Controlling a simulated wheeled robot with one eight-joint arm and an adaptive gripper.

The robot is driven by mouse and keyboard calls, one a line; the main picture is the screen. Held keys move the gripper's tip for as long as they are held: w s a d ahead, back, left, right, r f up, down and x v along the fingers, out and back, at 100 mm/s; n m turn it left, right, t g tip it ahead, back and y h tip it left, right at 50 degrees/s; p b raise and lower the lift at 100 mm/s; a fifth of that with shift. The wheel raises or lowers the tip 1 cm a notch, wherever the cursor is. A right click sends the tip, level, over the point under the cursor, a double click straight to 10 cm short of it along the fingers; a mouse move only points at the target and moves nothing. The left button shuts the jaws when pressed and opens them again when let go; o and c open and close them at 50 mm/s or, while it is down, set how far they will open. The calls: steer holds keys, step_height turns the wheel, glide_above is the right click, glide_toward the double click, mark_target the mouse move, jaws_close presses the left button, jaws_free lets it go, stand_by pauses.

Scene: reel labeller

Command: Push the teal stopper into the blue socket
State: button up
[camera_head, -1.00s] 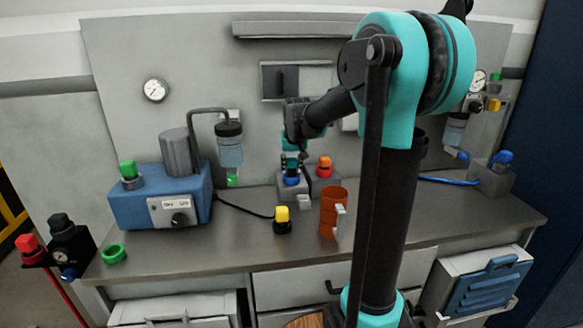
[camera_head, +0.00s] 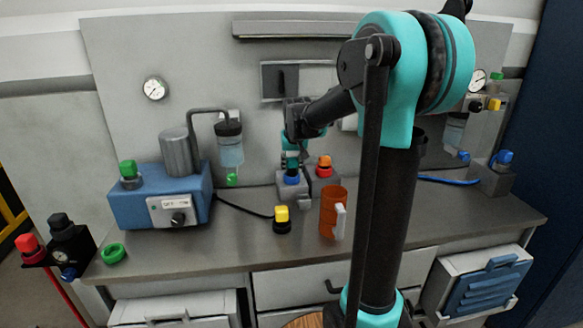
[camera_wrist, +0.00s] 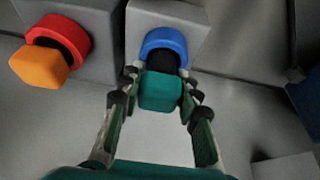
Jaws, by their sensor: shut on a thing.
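The teal stopper (camera_wrist: 160,92) has a block-like teal cap and a black plug. My gripper (camera_wrist: 161,100) is shut on it, with a finger on each side of the cap. The blue socket (camera_wrist: 164,42) is a blue ring on a grey block, in line with the black plug. The plug overlaps the ring's near edge; how deep it sits inside cannot be told. In the head view, my gripper (camera_head: 291,162) is just above the blue socket (camera_head: 291,179), and the stopper is mostly hidden by the fingers.
An orange-capped stopper (camera_wrist: 38,65) sits at a red socket (camera_wrist: 70,35) left of the blue one in the wrist view. A blue machine (camera_head: 160,200) is to the left.

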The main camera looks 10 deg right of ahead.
steer(key=shift+f, duration=0.1)
stand_by(0.5)
steer(key=shift+f, duration=0.15)
steer(key=shift+a+r, duration=0.15)
steer(key=shift+r, duration=0.15)
steer(key=shift+f, duration=0.1)
stand_by(0.4)
steer(key=shift+f, duration=0.15)
steer(key=shift+s+r, duration=0.15)
steer(key=shift+r, duration=0.15)
steer(key=shift+f, duration=0.4)
stand_by(1.9)
